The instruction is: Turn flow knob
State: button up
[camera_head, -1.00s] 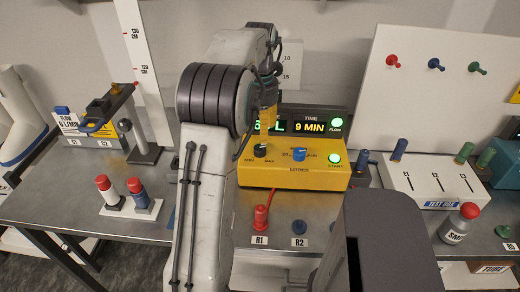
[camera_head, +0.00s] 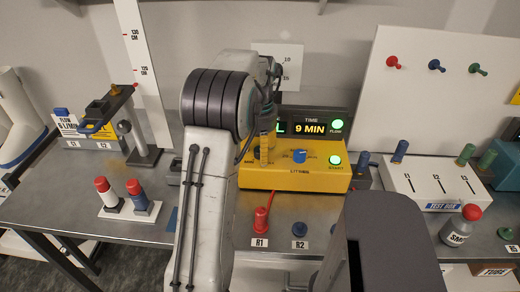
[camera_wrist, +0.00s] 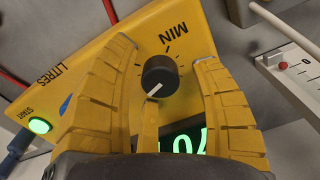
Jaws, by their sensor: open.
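The black knob (camera_wrist: 160,76) with a white pointer line is on the yellow panel, beside the word MIN. In the wrist view my gripper (camera_wrist: 165,58) is open, with one yellow finger on each side of the knob and gaps between them. Contact with the knob does not show. In the head view my gripper (camera_head: 264,150) is in front of the left part of the yellow box (camera_head: 325,181) and hides the black knob. A blue knob (camera_head: 300,156) is to its right, above the LITRES label.
A lit green START button (camera_head: 335,160) and a display reading 9 MIN (camera_head: 310,128) are on the box. A red connector (camera_head: 261,219) stands in front. A sign (camera_head: 68,122) at left reads FLOW 6 L/MIN. A white test box (camera_head: 430,183) stands right.

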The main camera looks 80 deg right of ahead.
jog(key=shift+c, duration=0.3)
grip_shut()
jog(key=shift+n+p, duration=0.45)
jog(key=shift+n, duration=0.45)
jog(key=n+p, duration=0.1)
jog(key=n, duration=0.2)
jog(key=shift+f, duration=0.1)
jog(key=shift+n, duration=0.3)
jog(key=shift+o, duration=0.3)
grip_release()
